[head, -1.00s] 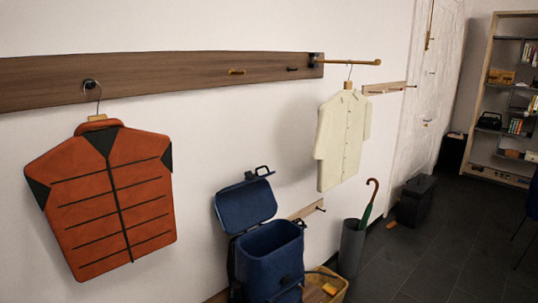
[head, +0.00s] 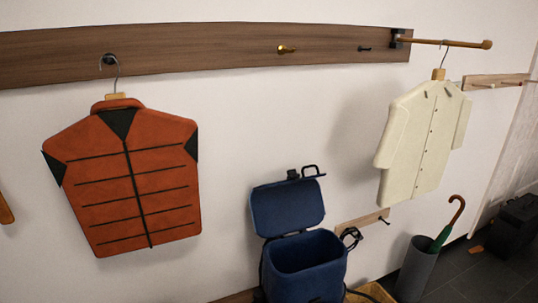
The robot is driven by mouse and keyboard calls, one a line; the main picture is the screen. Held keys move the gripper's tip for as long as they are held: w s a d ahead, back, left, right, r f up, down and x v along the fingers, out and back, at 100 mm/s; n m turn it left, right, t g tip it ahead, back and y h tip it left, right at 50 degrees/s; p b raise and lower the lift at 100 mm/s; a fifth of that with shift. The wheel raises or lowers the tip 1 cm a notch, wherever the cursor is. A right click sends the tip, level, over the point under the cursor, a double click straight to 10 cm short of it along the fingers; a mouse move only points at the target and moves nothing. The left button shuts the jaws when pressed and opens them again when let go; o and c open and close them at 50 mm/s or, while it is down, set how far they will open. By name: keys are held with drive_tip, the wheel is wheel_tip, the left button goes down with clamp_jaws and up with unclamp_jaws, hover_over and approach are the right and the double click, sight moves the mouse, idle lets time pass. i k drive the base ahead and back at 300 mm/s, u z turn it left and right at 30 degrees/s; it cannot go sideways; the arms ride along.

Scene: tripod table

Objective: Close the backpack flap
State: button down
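The blue backpack (head: 305,284) stands upright against the wall at the bottom centre of the head view. Its flap (head: 288,207) is raised and tilted back toward the wall, with a dark handle loop at its top edge. The main compartment (head: 304,251) is open at the top, and its inside looks empty as far as I can see. The lower part of the backpack is cut off by the frame. My gripper is not in view.
An umbrella stand (head: 415,269) with a green umbrella (head: 442,238) is right of the backpack. A wooden crate edge (head: 372,291) shows beside it. A black box (head: 513,226) stands far right.

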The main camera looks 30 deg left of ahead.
sight(281, 207)
drive_tip(key=u, duration=0.95)
drive_tip(key=i, duration=0.9)
drive_tip(key=u, duration=0.9)
